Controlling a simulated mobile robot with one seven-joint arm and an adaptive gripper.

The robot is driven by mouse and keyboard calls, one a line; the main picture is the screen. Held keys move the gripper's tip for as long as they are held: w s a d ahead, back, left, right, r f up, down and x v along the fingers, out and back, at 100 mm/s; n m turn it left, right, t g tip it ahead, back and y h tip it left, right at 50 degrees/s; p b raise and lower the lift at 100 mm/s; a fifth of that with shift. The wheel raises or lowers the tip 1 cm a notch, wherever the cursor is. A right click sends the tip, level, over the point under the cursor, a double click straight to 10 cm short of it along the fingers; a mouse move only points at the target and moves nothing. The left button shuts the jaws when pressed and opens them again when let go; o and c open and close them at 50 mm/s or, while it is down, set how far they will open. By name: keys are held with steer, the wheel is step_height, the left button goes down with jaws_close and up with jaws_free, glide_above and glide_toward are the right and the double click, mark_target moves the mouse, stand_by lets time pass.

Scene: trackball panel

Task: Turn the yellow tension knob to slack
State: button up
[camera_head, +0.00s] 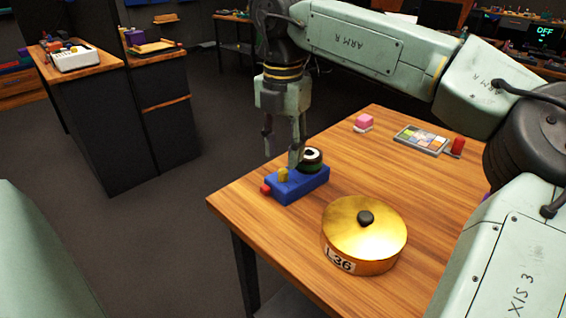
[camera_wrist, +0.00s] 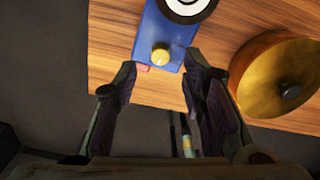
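The blue trackball panel (camera_head: 305,186) lies near the left corner of the wooden table. It carries a black and white trackball (camera_head: 312,157) at its far end and the small yellow tension knob (camera_head: 283,174) nearer its front-left end. A red piece (camera_head: 265,188) sticks out at the panel's near end. In the wrist view the yellow knob (camera_wrist: 160,54) shows between and beyond my open fingers. My gripper (camera_head: 282,163) points down above the knob end, its fingers apart with nothing between them. The knob's marking is too small to read.
A gold round tin (camera_head: 364,240) with a black lid knob stands right of the panel. A pink block (camera_head: 364,122), a tray of colored tiles (camera_head: 422,140) and a red cylinder (camera_head: 458,145) lie farther back. The table's (camera_head: 400,180) left edge is close to the panel.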

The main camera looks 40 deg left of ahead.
mark_target(282, 171)
step_height(282, 171, up, 7)
steer(key=shift+r, duration=0.2)
steer(key=shift+s, duration=0.1)
stand_by(0.5)
